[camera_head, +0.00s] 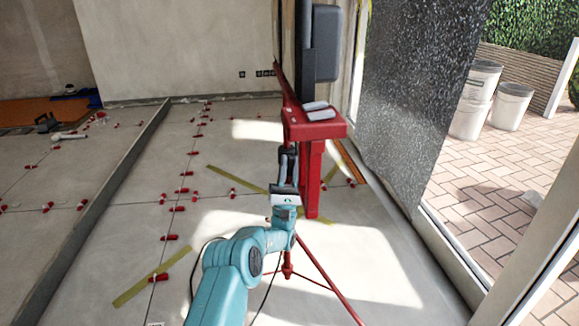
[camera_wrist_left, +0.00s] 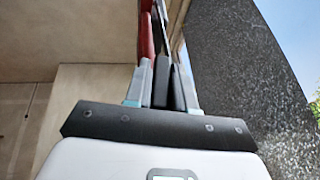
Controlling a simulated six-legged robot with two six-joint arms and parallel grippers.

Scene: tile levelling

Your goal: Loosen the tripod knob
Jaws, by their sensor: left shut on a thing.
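The red tripod stand (camera_head: 314,130) stands in the middle of the head view, with thin red legs (camera_head: 322,268) spread on the floor below. My left gripper (camera_head: 287,150) is raised at the near left side of the stand's red top. In the left wrist view my left gripper (camera_wrist_left: 162,85) has its two grey fingers close together, with dark surfaces between them. It is shut on the tripod knob, which the fingers mostly hide. A red part (camera_wrist_left: 147,38) of the stand shows just beyond the fingertips. My right gripper is in neither view.
A dark upright panel (camera_head: 326,45) rises above the stand. A speckled dark slab (camera_head: 405,110) stands at the right beside the opening to a paved terrace with white buckets (camera_head: 470,118). Red tile clips (camera_head: 163,238) dot the floor. A low grey strip (camera_head: 105,195) crosses at left.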

